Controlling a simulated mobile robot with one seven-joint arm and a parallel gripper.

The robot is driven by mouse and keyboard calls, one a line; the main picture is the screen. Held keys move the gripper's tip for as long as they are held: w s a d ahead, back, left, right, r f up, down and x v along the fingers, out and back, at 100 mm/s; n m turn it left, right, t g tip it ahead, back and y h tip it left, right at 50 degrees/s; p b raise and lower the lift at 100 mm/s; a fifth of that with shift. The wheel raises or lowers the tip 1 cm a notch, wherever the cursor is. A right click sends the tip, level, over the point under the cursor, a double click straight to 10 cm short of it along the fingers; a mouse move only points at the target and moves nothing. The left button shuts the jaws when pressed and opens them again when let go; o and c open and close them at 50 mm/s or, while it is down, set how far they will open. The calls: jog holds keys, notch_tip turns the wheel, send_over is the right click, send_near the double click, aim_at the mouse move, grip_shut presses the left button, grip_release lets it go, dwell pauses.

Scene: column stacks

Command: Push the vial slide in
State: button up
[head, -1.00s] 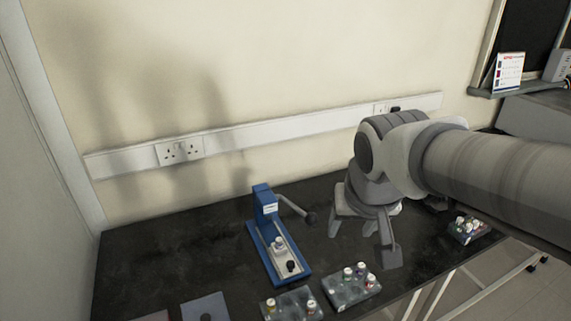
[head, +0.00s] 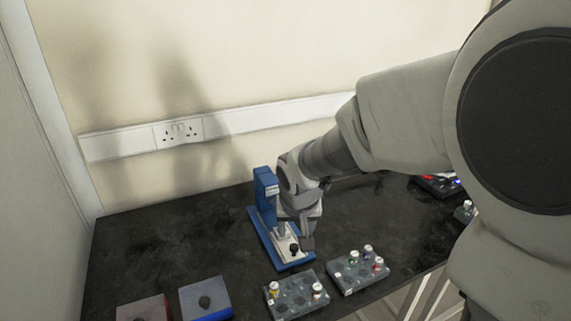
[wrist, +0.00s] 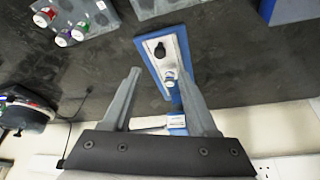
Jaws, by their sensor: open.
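The blue press-like device (head: 265,185) stands on the dark bench below the wall sockets, with its base pointing toward the front. A pale vial slide (wrist: 153,47) lies on its blue base and carries a black knob (head: 294,249) near the front end. A white-capped vial (wrist: 170,76) stands on the slide, behind the knob. My gripper (wrist: 159,73) is open above the device, its fingers apart on either side of the slide and vial in the wrist view. I cannot tell whether it touches anything. In the head view my gripper hides much of the slide and the vial.
Two grey racks with capped vials (head: 290,303) (head: 345,284) stand close in front of the device. The bench left of the device is clear.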

aim_at(294, 247)
jog(key=b+x, duration=0.1)
jog(key=x, duration=0.8)
jog(key=shift+w+f+b, duration=0.15)
jog(key=shift+f+b, duration=0.2)
jog(key=shift+b, duration=0.05)
grip_shut()
dwell(0.9)
